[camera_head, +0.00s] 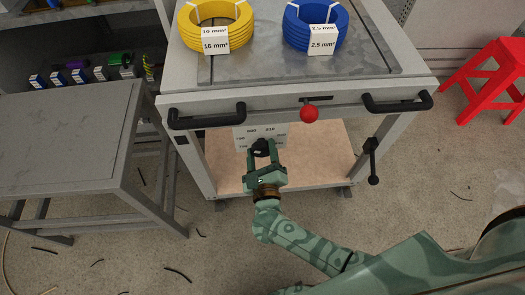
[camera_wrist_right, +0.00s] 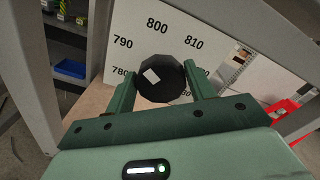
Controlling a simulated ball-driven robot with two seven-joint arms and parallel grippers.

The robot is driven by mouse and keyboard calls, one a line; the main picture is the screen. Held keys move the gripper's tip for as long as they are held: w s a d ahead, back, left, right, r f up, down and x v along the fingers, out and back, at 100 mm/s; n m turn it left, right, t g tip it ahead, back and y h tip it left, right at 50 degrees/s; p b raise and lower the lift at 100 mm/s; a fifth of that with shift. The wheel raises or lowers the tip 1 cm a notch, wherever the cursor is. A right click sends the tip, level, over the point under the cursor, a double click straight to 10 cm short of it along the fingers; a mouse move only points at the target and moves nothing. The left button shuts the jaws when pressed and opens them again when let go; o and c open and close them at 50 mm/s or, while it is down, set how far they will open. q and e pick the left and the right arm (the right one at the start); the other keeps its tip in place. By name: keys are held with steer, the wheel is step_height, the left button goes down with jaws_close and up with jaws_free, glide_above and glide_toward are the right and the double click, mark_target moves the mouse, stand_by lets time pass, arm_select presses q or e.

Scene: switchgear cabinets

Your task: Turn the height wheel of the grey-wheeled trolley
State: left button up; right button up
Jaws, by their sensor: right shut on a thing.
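The trolley (camera_head: 297,112) stands in front of me with a grey top and two black handles on its front edge. Its height wheel (camera_head: 258,150) is a dark knob below the front edge, in front of a white scale plate with numbers. In the right wrist view the black wheel (camera_wrist_right: 160,80) has a small white mark and covers part of the scale (camera_wrist_right: 153,27). My right gripper (camera_head: 262,160) is shut on the wheel, with a finger on either side of it (camera_wrist_right: 160,88). My left gripper is not in view.
A yellow cable coil (camera_head: 215,25) and a blue one (camera_head: 316,27) lie on the trolley top. A grey table (camera_head: 65,135) stands left, a red stool (camera_head: 490,78) right. Cable scraps lie on the floor.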

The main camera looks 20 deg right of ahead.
steer(key=shift+f+n, duration=0.1)
steer(key=shift+n, duration=0.9)
steer(key=shift+a, duration=0.1)
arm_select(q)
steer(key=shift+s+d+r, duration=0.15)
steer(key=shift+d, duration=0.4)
arm_select(e)
steer(key=shift+n, duration=0.3)
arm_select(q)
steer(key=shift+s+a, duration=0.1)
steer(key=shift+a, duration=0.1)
arm_select(e)
steer(key=o, duration=1)
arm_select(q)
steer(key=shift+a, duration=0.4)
arm_select(e)
steer(key=shift+s, duration=0.1)
